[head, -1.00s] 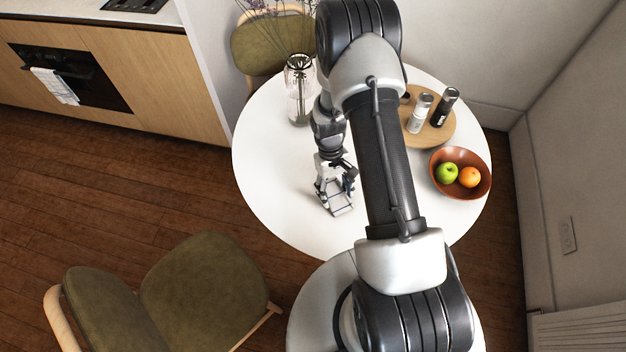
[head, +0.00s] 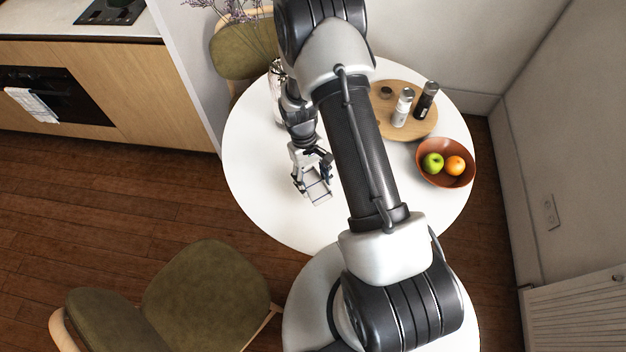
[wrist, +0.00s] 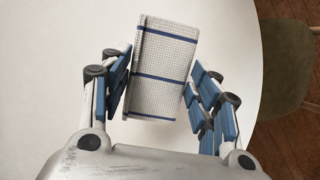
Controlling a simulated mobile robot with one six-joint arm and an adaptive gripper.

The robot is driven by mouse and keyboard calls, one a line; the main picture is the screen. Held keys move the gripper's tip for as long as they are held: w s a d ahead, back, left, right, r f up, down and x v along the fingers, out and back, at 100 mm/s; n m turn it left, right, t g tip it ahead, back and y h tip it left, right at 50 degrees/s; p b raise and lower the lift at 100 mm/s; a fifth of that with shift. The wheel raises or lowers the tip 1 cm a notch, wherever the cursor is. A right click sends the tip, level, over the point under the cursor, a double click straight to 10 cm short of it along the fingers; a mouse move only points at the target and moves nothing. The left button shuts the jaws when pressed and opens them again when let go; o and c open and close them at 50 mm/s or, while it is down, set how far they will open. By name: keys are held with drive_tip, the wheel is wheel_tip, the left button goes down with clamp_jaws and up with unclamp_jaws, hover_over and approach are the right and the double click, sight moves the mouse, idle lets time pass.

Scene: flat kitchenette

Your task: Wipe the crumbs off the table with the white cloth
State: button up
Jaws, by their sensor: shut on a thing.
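The white cloth (wrist: 165,70), checked with fine lines and crossed by blue stripes, is a folded block between the fingers of my gripper (wrist: 162,82) in the wrist view. My gripper is shut on it. In the head view my gripper (head: 312,178) is over the left front part of the round white table (head: 260,190), with the cloth (head: 319,191) small at its tips. I cannot tell whether the cloth touches the table top. I see no crumbs in either view; my arm hides the middle of the table.
A wooden board (head: 418,128) with white and black shakers and a brown bowl (head: 428,178) of fruit are at the right. A green chair (head: 205,290) stands front left. The table's left side is bare.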

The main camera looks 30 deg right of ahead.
drive_tip(key=shift+r+p, duration=0.65)
drive_tip(key=shift+r, duration=0.75)
